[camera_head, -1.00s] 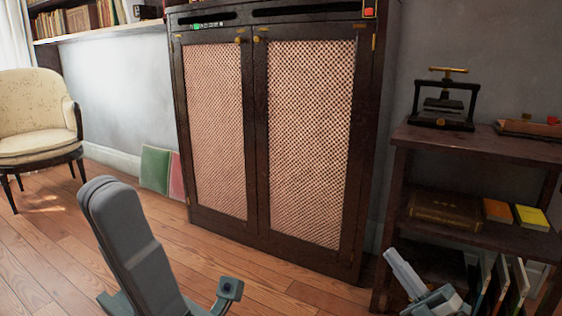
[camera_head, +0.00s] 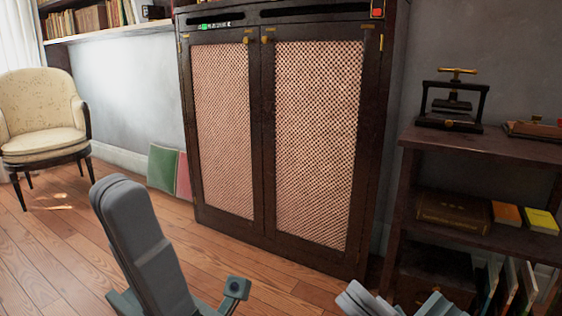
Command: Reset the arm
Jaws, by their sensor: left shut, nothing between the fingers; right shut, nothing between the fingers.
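My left gripper (camera_head: 116,190) is large and grey at the lower left of the head view. Its fingers point up and lie together, with nothing between them, in front of the wooden floor. My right gripper (camera_head: 352,297) shows only in part at the bottom edge, right of the middle. Its pale fingers are shut and empty, pointing up and to the left. The rest of it is cut off by the frame. Neither gripper visibly holds anything.
A dark cabinet (camera_head: 265,150) with lattice doors stands in the middle. A dark shelf unit (camera_head: 480,148) on the right bears a small press (camera_head: 452,102) and books. A cream armchair (camera_head: 42,115) stands at the left. Open wooden floor (camera_head: 60,250) lies at the lower left.

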